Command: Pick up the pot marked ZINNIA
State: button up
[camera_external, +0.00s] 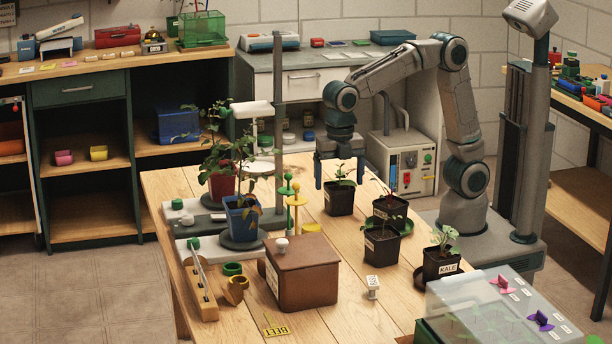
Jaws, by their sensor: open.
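My gripper (340,180) is open and points down over a small black pot (340,203) with a green seedling. Its fingers are left and right of the seedling, near the pot's rim; I cannot tell whether they touch it. This pot's label is too small to read. Two more black pots with labels I cannot read stand to the right: one nearer (381,248) and one behind it (402,210). A further black pot (440,262) at the table's right edge is marked KALE. I cannot make out the word ZINNIA on any pot.
A brown box (308,282) stands in front of the gripper's pot. Taller plants in a blue pot (242,222) and a red pot (222,184) stand left, by yellow-and-green stands (297,210). A clear-lidded tray (470,312) is front right.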

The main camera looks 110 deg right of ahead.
aim_at(339, 186)
notch_tip(339, 186, down, 5)
jog(key=shift+r+b, duration=0.1)
jog(key=shift+b, duration=0.55)
jog(key=c, duration=1.2)
jog(key=shift+r, duration=0.1)
